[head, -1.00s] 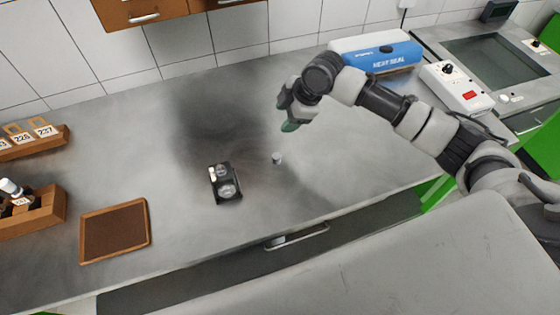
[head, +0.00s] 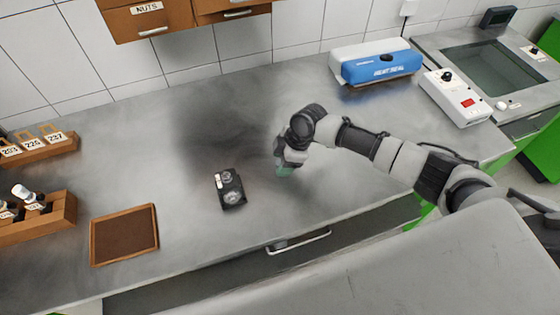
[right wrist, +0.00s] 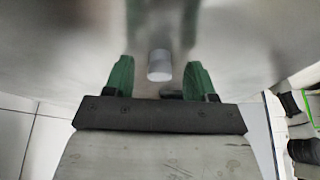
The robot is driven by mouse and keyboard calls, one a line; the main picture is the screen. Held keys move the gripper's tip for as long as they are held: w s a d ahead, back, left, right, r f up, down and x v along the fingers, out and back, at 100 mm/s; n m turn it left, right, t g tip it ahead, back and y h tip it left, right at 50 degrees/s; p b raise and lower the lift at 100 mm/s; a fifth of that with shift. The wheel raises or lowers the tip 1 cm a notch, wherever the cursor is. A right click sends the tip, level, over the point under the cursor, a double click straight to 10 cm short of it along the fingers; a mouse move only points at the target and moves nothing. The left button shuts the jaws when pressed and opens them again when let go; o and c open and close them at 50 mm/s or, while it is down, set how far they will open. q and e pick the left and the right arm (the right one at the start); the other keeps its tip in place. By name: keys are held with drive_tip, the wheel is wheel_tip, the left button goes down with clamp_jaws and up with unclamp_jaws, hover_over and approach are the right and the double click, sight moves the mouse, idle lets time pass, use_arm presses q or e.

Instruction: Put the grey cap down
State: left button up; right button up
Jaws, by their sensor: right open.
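The grey cap (right wrist: 159,66) shows in the right wrist view as a small light cylinder on the metal bench. It lies between the lines of my two green fingers, with a gap on each side. My right gripper (head: 284,171) is open and points down low over the bench in the head view. There the cap is hidden behind the gripper. Whether the fingertips touch the bench I cannot tell. My left gripper is not in view.
A black device with round parts (head: 230,190) lies left of my right gripper. A brown tray (head: 124,236) and wooden racks (head: 60,212) are further left. A blue and white heat sealer (head: 380,66) stands at the back right. Bench around the gripper is mostly clear.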

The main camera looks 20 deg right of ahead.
drive_tip(key=shift+a+f, duration=0.15)
drive_tip(key=shift+f, duration=0.1)
clamp_jaws()
drive_tip(key=shift+r, duration=0.1)
drive_tip(key=shift+r+b, duration=0.3)
drive_tip(key=shift+r, duration=0.3)
wheel_tip(320, 180, up, 3)
drive_tip(key=shift+f+b, duration=0.1)
drive_tip(key=shift+b, duration=0.4)
drive_tip(key=s+d+r+b, duration=0.3)
drive_tip(key=d+r, duration=0.4)
drive_tip(key=d, duration=0.4)
drive_tip(key=s+a+r+m+t+h, duration=0.2)
drive_tip(key=a+r+m, duration=0.4)
drive_tip(key=m, duration=1)
drive_tip(key=shift+s+a+t+h, duration=0.4)
drive_tip(key=shift+a+t+h, duration=0.4)
drive_tip(key=shift+h, duration=0.4)
